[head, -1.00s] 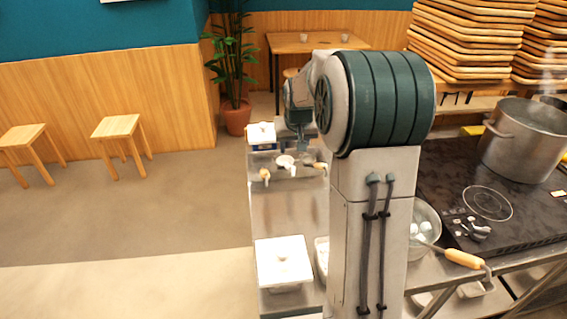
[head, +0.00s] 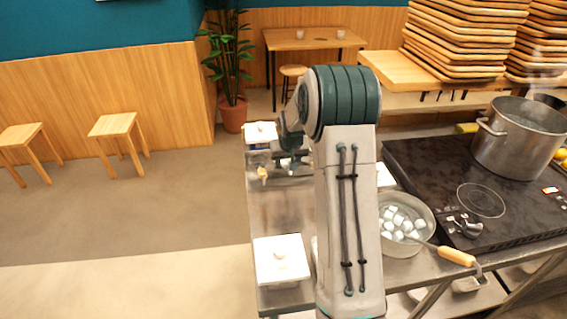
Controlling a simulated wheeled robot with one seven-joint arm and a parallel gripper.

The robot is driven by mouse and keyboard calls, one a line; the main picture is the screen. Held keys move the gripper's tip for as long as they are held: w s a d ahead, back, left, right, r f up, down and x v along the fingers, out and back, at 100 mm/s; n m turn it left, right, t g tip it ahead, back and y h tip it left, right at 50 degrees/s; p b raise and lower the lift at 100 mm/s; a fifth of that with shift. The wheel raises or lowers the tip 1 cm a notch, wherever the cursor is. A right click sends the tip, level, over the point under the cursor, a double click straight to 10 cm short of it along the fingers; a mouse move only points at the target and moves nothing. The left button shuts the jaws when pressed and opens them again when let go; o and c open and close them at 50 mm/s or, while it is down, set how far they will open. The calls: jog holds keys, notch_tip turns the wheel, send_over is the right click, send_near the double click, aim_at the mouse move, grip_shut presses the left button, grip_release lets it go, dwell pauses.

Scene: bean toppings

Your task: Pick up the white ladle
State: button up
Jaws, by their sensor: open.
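My gripper (head: 292,163) is at the far end of my arm, small in the head view, over the row of ladles at the back of the metal counter. It is open. The white ladle is not clearly visible; my gripper and forearm cover the middle of the row where it hung. A ladle with a light wooden handle (head: 262,173) shows just left of my gripper. Whether the fingers surround or touch the white ladle cannot be told.
A white lidded container (head: 281,262) stands at the counter's front left. A white-topped box (head: 261,133) is behind the ladles. Right of my arm are a metal bowl (head: 408,246) of white pieces, a black cooktop (head: 425,165) and a large pot (head: 520,140).

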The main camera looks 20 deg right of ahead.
jog(key=shift+p+x, duration=0.4)
jog(key=shift+x, duration=1.4)
jog(key=shift+w+a, duration=0.1)
jog(key=shift+a, duration=0.05)
grip_shut()
jog(key=shift+r, duration=0.1)
jog(key=shift+r, duration=0.45)
jog(key=r+b, duration=0.1)
jog(key=d+r, duration=0.1)
jog(key=r, duration=0.1)
jog(key=shift+r+b, duration=0.2)
jog(key=shift+b, duration=0.15)
jog(key=s+d+r+b, duration=0.2)
jog(key=d+r, duration=0.4)
jog(key=d, duration=0.4)
jog(key=shift+s+r, duration=0.3)
